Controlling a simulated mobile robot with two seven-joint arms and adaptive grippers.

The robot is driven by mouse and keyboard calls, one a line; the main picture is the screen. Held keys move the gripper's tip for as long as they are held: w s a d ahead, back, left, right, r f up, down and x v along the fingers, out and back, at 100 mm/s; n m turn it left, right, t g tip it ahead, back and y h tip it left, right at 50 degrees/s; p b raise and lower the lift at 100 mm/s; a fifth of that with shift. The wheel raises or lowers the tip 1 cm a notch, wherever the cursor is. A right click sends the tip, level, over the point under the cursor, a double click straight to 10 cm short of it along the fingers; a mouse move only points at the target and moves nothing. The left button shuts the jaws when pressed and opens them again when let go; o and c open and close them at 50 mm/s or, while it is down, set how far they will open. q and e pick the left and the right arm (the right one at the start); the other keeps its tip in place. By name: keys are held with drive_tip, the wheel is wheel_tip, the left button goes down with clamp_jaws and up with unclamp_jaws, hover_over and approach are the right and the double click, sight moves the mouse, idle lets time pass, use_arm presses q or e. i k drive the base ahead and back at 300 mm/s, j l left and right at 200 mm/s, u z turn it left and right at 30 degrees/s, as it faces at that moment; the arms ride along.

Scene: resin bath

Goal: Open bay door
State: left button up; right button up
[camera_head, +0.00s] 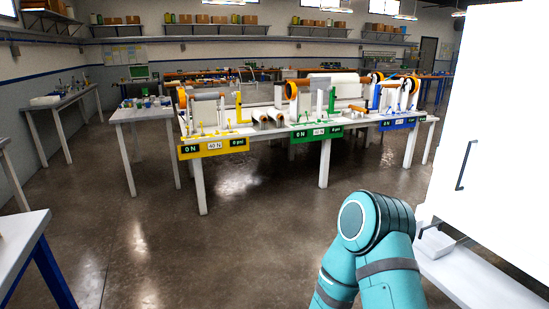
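A tall white cabinet or door panel (490,110) fills the right side of the view. It has a dark vertical bar handle (466,165) on its face, and the panel looks shut as far as I can see. My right arm, teal with grey bands, comes up from the bottom and bends just left of the cabinet, apart from the handle in the picture. Neither of my grippers is in view. No label on the panel marks it as the bay door.
A white tray (435,244) with dark bar-like parts sits below the cabinet on a white surface (475,275). A long white bench (200,185) with yellow, green and blue stations stands ahead. Side tables line the left. The floor (240,240) between is clear.

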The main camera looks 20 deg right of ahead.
sight(500, 183)
drive_tip(key=i+z, duration=0.65)
drive_tip(key=z, duration=0.15)
drive_tip(key=i+j+z, duration=0.15)
drive_tip(key=i+z, duration=0.4)
drive_tip(key=z, duration=0.35)
drive_tip(key=i+z, duration=0.2)
drive_tip(key=z, duration=0.25)
drive_tip(key=i+j+z, duration=0.1)
drive_tip(key=z, duration=0.4)
drive_tip(key=j, duration=0.1)
